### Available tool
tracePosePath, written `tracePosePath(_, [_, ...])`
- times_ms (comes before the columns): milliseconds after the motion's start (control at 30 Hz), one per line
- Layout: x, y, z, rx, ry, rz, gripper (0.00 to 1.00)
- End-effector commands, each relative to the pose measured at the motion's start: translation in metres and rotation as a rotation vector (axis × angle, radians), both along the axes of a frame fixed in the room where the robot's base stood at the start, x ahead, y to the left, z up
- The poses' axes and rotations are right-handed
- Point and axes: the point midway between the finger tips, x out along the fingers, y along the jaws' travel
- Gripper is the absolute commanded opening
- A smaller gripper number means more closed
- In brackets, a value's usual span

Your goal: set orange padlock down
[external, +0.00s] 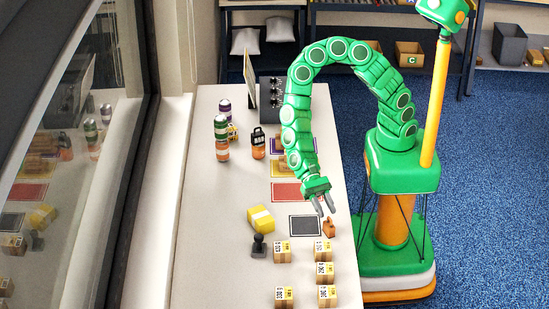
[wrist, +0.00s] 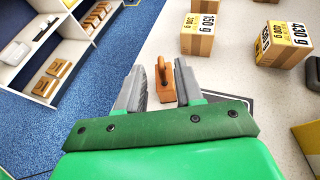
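A small orange-brown object (external: 329,229), taken as the orange padlock though its exact shape is hard to tell, stands on the pale table near its right edge. It is just right of a dark grey mat (external: 305,226). My gripper (external: 325,211) is close above it, pointing down, with its two grey fingers apart. In the wrist view the orange padlock (wrist: 164,91) shows in the gap between the open fingers (wrist: 160,67), with space on both sides. I see no finger touching it.
Several labelled cartons (external: 324,270) stand near the front. A yellow block (external: 261,218) and a dark stamp-like object (external: 258,246) are left of the mat. Red mat (external: 287,191), stacked cans (external: 222,138) and a black-and-orange item (external: 258,143) lie farther back. The table's left side is clear.

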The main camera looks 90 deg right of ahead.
Motion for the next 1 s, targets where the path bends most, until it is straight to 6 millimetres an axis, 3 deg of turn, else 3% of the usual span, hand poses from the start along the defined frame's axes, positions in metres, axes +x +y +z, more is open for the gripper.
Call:
tracePosePath(500, [0.023, -0.054, 0.024, -0.001, -0.001, -0.002, 0.36])
tracePosePath(1000, [0.028, -0.066, 0.029, -0.001, -0.002, -0.001, 0.36])
